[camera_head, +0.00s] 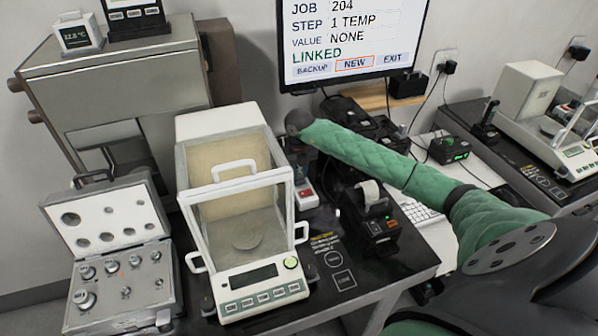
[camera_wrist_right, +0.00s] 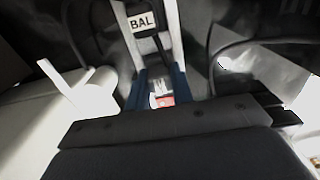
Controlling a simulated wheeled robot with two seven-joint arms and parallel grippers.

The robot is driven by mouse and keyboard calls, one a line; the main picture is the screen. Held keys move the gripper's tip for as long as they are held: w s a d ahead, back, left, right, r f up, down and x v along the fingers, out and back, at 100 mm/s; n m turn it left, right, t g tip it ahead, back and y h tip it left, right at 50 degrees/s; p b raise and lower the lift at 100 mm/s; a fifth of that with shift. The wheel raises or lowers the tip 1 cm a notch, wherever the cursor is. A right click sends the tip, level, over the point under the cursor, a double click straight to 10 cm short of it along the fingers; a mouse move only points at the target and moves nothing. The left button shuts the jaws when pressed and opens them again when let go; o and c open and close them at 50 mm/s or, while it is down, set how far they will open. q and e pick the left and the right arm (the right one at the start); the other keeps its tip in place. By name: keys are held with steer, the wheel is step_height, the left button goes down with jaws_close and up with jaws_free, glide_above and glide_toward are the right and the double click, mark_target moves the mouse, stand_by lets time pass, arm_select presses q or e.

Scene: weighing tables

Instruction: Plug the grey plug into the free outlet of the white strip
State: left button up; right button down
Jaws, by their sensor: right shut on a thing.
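The white strip (camera_head: 306,201) stands behind the right side of the glass-doored balance, its red switch end showing. My right gripper (camera_head: 299,168) reaches down beside the balance, over the strip. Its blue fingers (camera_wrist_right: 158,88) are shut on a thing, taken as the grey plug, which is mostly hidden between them. The free outlet cannot be made out. My left gripper is not in view.
The balance (camera_head: 262,273) stands close on the left of my right gripper. A small printer (camera_head: 376,222) and dark devices stand to its right, under my green-sleeved forearm. An open weight case (camera_head: 118,265) lies at left. The monitor (camera_head: 345,40) hangs behind. Loose cables run nearby.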

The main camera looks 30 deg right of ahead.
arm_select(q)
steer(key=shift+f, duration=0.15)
arm_select(e)
steer(key=shift+f, duration=0.2)
steer(key=c, duration=1.1)
jaws_free()
steer(key=shift+c, duration=0.2)
steer(key=shift+r+b, duration=0.25)
steer(key=shift+b, duration=0.1)
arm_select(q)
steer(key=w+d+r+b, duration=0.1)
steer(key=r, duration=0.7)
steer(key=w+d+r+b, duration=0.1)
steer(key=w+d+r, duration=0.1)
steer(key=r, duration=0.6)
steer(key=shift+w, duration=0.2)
arm_select(e)
step_height(320, 180, up, 7)
steer(key=shift+r, duration=0.1)
